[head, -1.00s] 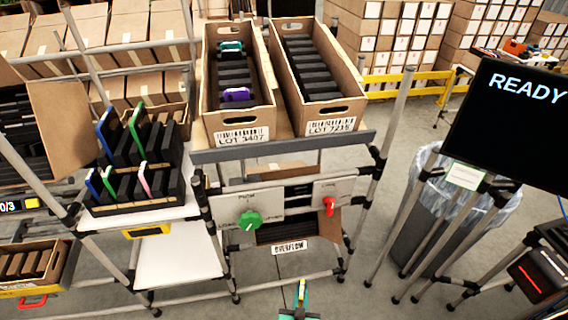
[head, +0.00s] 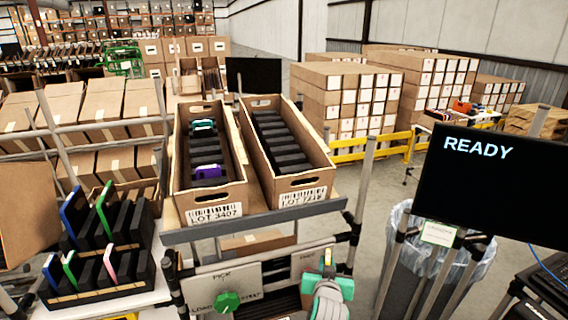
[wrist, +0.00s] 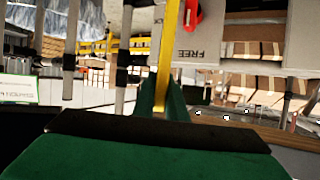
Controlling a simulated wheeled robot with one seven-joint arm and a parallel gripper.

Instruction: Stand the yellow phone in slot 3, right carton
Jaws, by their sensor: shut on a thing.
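My gripper (head: 328,272) is at the bottom of the head view, in front of and below the right carton. Its green fingers are shut on the yellow phone (head: 328,256), a thin upright sliver there. In the wrist view the phone (wrist: 168,50) shows nearly edge-on as a yellow strip between the fingertips (wrist: 161,98). The right carton (head: 303,182), labelled LOT 7219, is tilted on the rack with a row of black dividers (head: 279,138). I see no coloured phone in it. No slot numbers are readable.
The left carton (head: 214,196) holds a teal and a purple phone. A grey rail (head: 262,215) runs below both cartons. A black rack (head: 108,240) with coloured phones stands left. A READY screen (head: 485,185) stands right. The wrist view shows a red knob (wrist: 193,14).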

